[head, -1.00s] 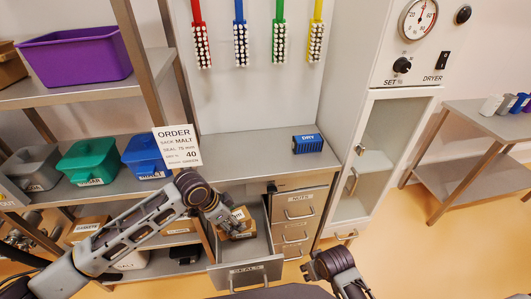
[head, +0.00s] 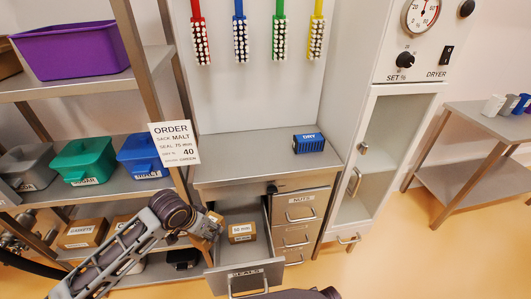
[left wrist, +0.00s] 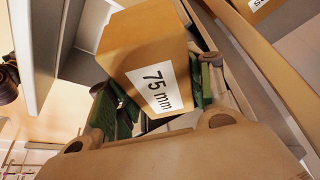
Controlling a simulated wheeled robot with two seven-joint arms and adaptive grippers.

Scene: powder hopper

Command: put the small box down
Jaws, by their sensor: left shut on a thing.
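My left gripper (left wrist: 158,100) is shut on a small brown cardboard box (left wrist: 150,50) labelled "75 mm". Its green-padded fingers sit on either side of the box. In the head view the left gripper (head: 212,226) is at the left side of the open drawer marked SEALS (head: 248,277). The held box is mostly hidden there by my arm. Another small brown box (head: 242,233) with a white mm label rests in the drawer. My right gripper is not in view.
The steel worktop (head: 240,158) above the drawer is largely clear, with a blue DRY box (head: 308,143) at its right. An order card (head: 175,144) reads "SEAL 75 mm". Shelves with coloured bins (head: 84,160) stand left. A white dryer cabinet (head: 390,130) stands right.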

